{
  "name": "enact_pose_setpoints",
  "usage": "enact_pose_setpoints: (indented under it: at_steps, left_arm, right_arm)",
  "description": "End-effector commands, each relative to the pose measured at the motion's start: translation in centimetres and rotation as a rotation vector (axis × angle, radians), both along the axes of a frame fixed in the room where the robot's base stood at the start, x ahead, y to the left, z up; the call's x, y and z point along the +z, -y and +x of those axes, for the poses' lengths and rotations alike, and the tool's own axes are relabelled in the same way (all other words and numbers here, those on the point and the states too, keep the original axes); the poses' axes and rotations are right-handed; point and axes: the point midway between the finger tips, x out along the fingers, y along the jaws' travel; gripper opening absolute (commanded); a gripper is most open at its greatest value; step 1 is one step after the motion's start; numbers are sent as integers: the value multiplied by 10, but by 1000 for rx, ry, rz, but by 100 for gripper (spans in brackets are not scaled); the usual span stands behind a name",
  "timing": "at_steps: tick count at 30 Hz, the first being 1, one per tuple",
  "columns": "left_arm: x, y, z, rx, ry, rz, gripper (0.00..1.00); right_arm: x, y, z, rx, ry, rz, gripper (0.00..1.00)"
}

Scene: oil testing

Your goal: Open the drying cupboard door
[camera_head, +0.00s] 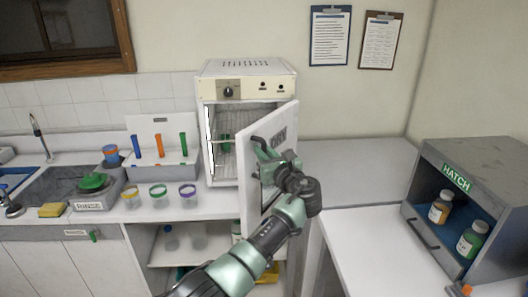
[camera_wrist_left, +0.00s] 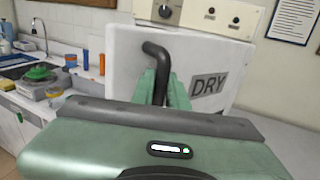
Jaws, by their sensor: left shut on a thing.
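The drying cupboard (camera_head: 246,82) is a white box with a dial on its cream top panel, standing on the counter at the back. Its white door (camera_head: 284,122), marked DRY, stands partly open, swung out to the right. My left gripper (camera_head: 267,154) is at the outer face of the door, shut on the dark bent door handle (camera_wrist_left: 157,52), which shows between the fingers in the left wrist view. Inside the cupboard, green items (camera_head: 225,143) sit on a wire rack; the door hides the right part of the interior. My right gripper is not in view.
Left of the cupboard are a rack of coloured tubes (camera_head: 160,146), several small jars (camera_head: 158,191) and a sink (camera_head: 60,186). At right, a dark hatch box (camera_head: 490,160) holds two bottles. The white counter (camera_head: 345,166) right of the door is clear.

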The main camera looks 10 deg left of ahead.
Motion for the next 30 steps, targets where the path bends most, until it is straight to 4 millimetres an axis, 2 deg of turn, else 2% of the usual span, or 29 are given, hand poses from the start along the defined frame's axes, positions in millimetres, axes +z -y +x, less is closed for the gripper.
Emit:
enact_pose_setpoints:
  at_steps: [3,13,14,16,26,30]
  left_arm:
    - [2,1,1,-3,2,4,0]
    - [3,2,1,-5,4,3,0]
    - [3,2,1,-5,4,3,17]
    - [3,2,1,-5,4,3,36]
    - [1,2,0,-3,3,2,36]
    - [-1,8,-8,-5,3,1,36]
  right_arm:
    - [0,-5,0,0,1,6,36]
    - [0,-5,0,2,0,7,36]
    - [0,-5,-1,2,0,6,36]
    - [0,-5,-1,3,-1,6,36]
    - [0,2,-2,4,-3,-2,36]
    - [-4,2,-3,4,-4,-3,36]
